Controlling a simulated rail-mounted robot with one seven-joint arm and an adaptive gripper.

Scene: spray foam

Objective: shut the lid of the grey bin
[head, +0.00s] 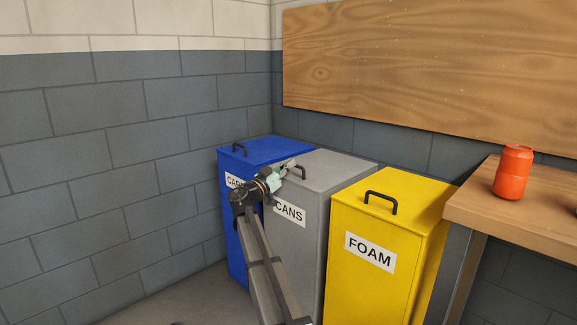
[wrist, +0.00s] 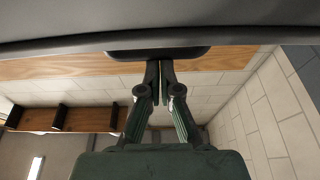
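The grey bin (head: 300,245), labelled CANS, stands between the blue and yellow bins. Its lid (head: 333,173) looks flat and level on top, with no clear gap showing in the head view. A dark handle (head: 297,171) is on the lid, partly hidden by my gripper. My gripper (head: 291,163) is at the handle, over the lid's front left part. In the wrist view, my gripper's two fingers (wrist: 163,66) are close together, with their tips at a dark handle-like bar (wrist: 125,53) below a grey surface. I cannot tell whether they touch it. Nothing shows held between them.
The blue bin (head: 236,220) is left of the grey bin and the yellow FOAM bin (head: 345,285) is right. Both lids look shut. A wooden table (head: 520,215) with a red can (head: 513,172) is at right. A block wall (head: 110,160) is on the left.

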